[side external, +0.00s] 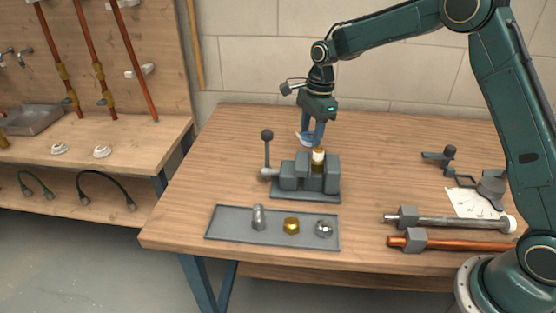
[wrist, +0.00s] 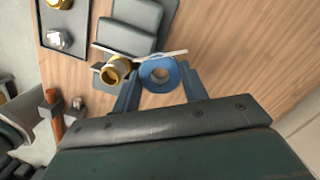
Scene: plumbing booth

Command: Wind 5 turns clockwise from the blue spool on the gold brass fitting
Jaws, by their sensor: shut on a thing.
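My gripper (side external: 312,136) is shut on the blue spool (wrist: 159,74), which sits between its two fingers in the wrist view. In the side view the spool shows only in part, just above and behind the vise. The gold brass fitting (wrist: 115,70) stands upright in the grey vise (side external: 305,193), close to the left of the spool in the wrist view. The fitting's upper part looks white in the side view (side external: 318,156), with gold below. A white strip of tape (wrist: 140,53) runs past the spool and fitting. How many turns lie on the fitting cannot be told.
The vise handle (side external: 267,150) rises at its left. In front, a grey tray (side external: 220,232) holds a grey cylinder (side external: 258,217), a brass nut (side external: 291,225) and a silver part (side external: 324,228). Pipes (side external: 455,222) lie at the right. The wooden table is clear left of the vise.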

